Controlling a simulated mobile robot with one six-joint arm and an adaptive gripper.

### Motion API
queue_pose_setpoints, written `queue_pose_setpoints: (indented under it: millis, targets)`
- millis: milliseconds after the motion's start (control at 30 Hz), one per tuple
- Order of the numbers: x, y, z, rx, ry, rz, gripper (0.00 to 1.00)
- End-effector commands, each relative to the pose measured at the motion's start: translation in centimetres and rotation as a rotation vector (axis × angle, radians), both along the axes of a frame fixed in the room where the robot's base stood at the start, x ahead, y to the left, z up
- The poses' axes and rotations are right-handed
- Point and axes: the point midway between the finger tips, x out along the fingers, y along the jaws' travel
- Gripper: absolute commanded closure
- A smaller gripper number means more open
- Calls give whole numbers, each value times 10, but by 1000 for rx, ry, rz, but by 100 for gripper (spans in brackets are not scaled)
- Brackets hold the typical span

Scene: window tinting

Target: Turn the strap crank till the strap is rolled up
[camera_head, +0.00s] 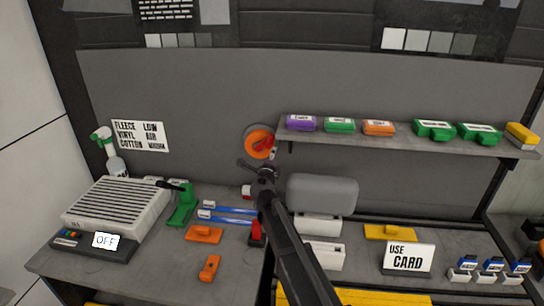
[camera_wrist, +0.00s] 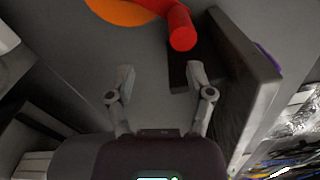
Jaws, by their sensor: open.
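The strap crank is an orange disc (camera_head: 256,138) with a red handle (camera_head: 266,144), on the grey back panel left of the shelf. In the wrist view the orange disc (camera_wrist: 122,10) and the red handle (camera_wrist: 181,27) show at the top, partly cut off by the frame. My gripper (camera_head: 256,159) is just below the crank in the head view. In the wrist view my gripper (camera_wrist: 160,77) has its fingers spread with nothing between them. The handle's round end lies beyond the fingertips, toward the right finger, and appears apart from them. I cannot make out the strap.
A shelf (camera_head: 400,137) with colored blocks starts right of the crank; its dark end (camera_wrist: 225,90) stands close to my right finger. A grey rounded block (camera_head: 322,194) is right of my arm. The bench (camera_head: 165,262) holds tools and a white-grilled box (camera_head: 118,203).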

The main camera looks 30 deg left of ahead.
Motion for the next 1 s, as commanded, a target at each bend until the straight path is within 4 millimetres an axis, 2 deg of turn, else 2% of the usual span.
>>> queue_pose_setpoints:
  millis: [1000]
  targets:
    - [-47,-20,0,0,0,0,32]
